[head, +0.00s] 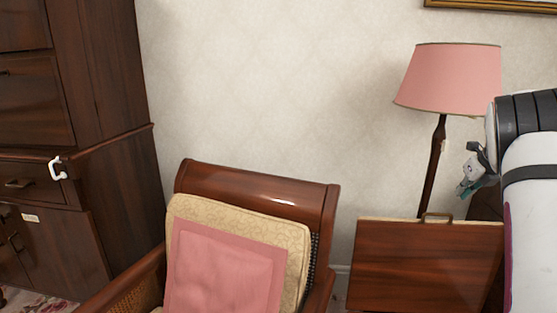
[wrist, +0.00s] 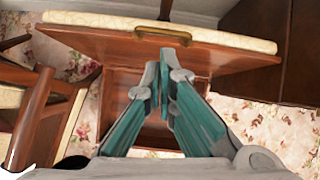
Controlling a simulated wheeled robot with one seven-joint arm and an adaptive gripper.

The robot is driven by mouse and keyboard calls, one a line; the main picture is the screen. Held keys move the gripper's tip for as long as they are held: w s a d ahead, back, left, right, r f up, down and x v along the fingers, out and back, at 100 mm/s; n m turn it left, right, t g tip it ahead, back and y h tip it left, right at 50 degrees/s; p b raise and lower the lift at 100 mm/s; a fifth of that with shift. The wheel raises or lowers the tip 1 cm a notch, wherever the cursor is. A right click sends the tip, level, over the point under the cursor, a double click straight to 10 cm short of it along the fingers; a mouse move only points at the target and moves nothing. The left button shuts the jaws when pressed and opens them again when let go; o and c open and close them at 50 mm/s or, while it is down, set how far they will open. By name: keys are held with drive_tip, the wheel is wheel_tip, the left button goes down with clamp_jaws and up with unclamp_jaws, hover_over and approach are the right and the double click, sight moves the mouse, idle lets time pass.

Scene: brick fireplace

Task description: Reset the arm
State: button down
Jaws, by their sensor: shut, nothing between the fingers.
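My gripper (head: 466,187) shows at the right of the head view, near the lamp stand and above a wooden cabinet-like piece (head: 420,275) with a brass handle. In the wrist view, my gripper (wrist: 161,70) has its two teal-sided fingers together at the tips, with nothing held between them. Beyond the tips in that view is the wooden piece with its brass handle (wrist: 163,35) and pale top edge. My white arm (head: 532,200) fills the right edge of the head view.
A wooden armchair (head: 262,180) with a pink cushion (head: 225,270) stands at the centre. A pink-shaded lamp (head: 450,80) is at the right. A tall dark cabinet (head: 105,75) stands left, with a white handle-like object (head: 57,169) at a drawer. Floral carpet (wrist: 275,122) shows below my gripper.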

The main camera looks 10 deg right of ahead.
drive_tip(key=s+a+r+n+g+y, duration=0.1)
drive_tip(key=s+a+r+n, duration=0.4)
drive_tip(key=a, duration=0.5)
drive_tip(key=s+a+r+n+y, duration=0.1)
drive_tip(key=s+a+r+n, duration=0.2)
drive_tip(key=s+a+n, duration=0.6)
drive_tip(key=s+a+r+n+g+y, duration=0.1)
drive_tip(key=s+a+r+n, duration=0.35)
drive_tip(key=a, duration=0.75)
drive_tip(key=s+a+f+n+g, duration=0.1)
drive_tip(key=s+a+n+g, duration=0.1)
drive_tip(key=s+a+n, duration=0.9)
drive_tip(key=s+f+n+g+h, duration=0.1)
drive_tip(key=s+f+n, duration=0.3)
drive_tip(key=s, duration=0.5)
drive_tip(key=s+f+n+h, duration=0.1)
drive_tip(key=s+f+n, duration=0.25)
drive_tip(key=s, duration=0.55)
wheel_tip(320, 180, up, 20)
drive_tip(key=a+t+p, duration=0.1)
drive_tip(key=t+p, duration=0.2)
drive_tip(key=p, duration=1.4)
drive_tip(key=shift+f, duration=0.25)
